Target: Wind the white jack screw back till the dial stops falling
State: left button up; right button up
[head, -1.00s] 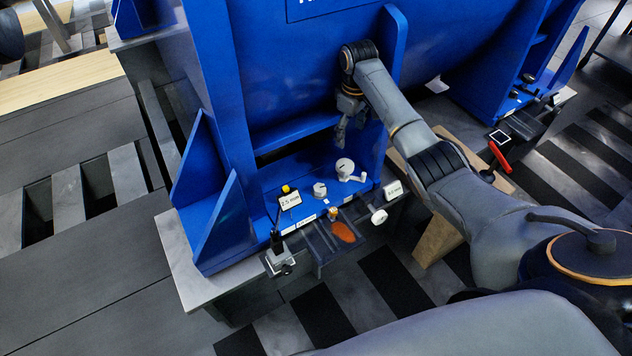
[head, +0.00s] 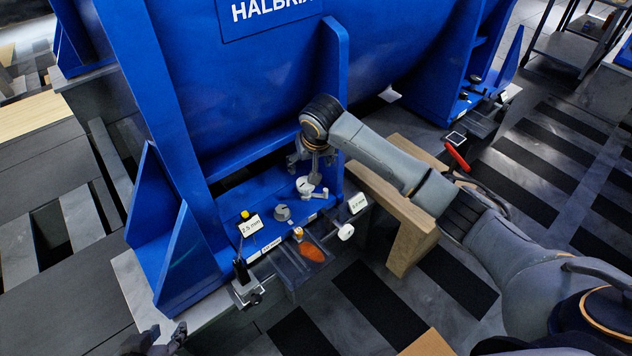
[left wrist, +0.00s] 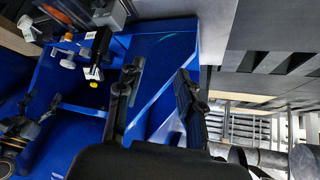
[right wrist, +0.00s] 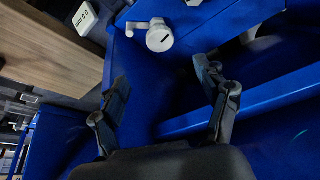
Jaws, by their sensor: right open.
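A white slotted screw with a side crank arm (head: 305,187) stands on the blue motor foot; it also shows in the right wrist view (right wrist: 160,38). A white round knob (head: 346,232) sticks out at the foot's front edge; I cannot tell which is the jack screw. My right gripper (right wrist: 162,76) is open and empty, just above and behind the crank-armed screw, apart from it in its wrist view. A display reading 2.5 mm (head: 251,226) stands at the left. My left gripper (left wrist: 159,72) is open and empty, low at the left in the head view (head: 164,336).
A grey slotted bolt head (head: 282,212) sits between the screw and display. A black-posted stand (head: 243,272) and a tray with an orange patch (head: 290,262) are at the front edge. A 0.0 mm label (head: 357,203) is at the right. A wooden block (head: 408,235) stands right.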

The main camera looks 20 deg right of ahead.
aim_at(306, 183)
pick_arm(q)
jog(key=w+d+r+t+h+b, duration=0.2)
jog(key=w+d+r+t+b, duration=0.1)
jog(key=w+r+t, duration=0.5)
pick_arm(e)
jog(key=b+x, duration=0.1)
jog(key=x, duration=0.9)
jog(key=shift+f, duration=0.15)
jog(key=b+x, duration=0.1)
jog(key=x, duration=0.1)
jog(key=shift+w+f, duration=0.15)
jog(key=shift+f, duration=0.1)
pick_arm(q)
notch_tip(306, 183, up, 14)
jog(key=s+d+t+h, duration=0.1)
jog(key=t+h, duration=0.2)
jog(key=t, duration=0.4)
jog(key=shift+s+d+m, duration=0.2)
jog(key=shift+d+m, duration=0.2)
pick_arm(e)
jog(key=shift+w+f, duration=0.1)
jog(key=shift+f, duration=0.15)
jog(key=shift+c, duration=0.4)
jog(key=c, duration=1.1)
